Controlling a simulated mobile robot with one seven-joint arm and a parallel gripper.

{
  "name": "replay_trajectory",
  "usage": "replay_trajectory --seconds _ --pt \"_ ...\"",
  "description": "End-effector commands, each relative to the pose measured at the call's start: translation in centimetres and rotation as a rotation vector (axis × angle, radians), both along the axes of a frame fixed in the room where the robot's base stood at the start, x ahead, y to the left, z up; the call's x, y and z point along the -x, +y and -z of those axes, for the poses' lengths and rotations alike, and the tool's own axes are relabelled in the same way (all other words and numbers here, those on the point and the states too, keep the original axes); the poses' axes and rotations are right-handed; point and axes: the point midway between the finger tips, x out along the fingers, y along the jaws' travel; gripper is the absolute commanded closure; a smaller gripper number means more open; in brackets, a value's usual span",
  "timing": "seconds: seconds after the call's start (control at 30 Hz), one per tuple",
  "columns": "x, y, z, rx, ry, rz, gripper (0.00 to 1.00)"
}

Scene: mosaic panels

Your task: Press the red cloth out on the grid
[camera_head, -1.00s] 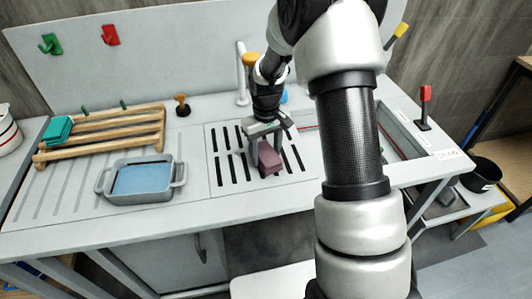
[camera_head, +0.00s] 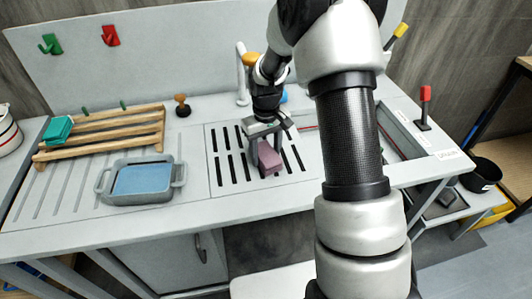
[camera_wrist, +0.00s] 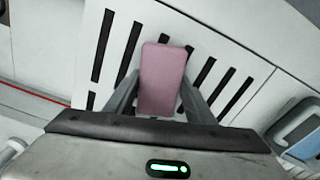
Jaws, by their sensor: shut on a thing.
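The red cloth (camera_head: 269,158) shows as a folded, dusky pink-red block on the slotted drain grid (camera_head: 222,181). In the wrist view the cloth (camera_wrist: 162,78) stands out between the fingers over the dark slots of the grid (camera_wrist: 232,98). My gripper (camera_head: 265,155) points down over the grid and is shut on the cloth, with a finger at each side. The cloth is low at the grid; whether its underside touches the slots is hidden.
A grey tub of blue water (camera_head: 142,180) stands left of the grid. Behind it is a wooden rack (camera_head: 100,135) with a folded teal cloth (camera_head: 57,130). A wooden-handled stamp-like tool (camera_head: 182,105) and a tap (camera_head: 242,75) stand near the back. A sunken basin (camera_head: 405,135) lies to the right.

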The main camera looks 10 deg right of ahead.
Motion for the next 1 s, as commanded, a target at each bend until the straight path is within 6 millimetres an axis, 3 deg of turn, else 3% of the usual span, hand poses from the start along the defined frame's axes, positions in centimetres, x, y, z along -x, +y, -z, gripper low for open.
replay_trajectory --seconds 0.47,1.0 --pt "0.5 0.0 0.2 0.000 0.014 0.000 0.69" --pt "0.2 0.0 -4.4 0.000 0.005 0.000 0.69"
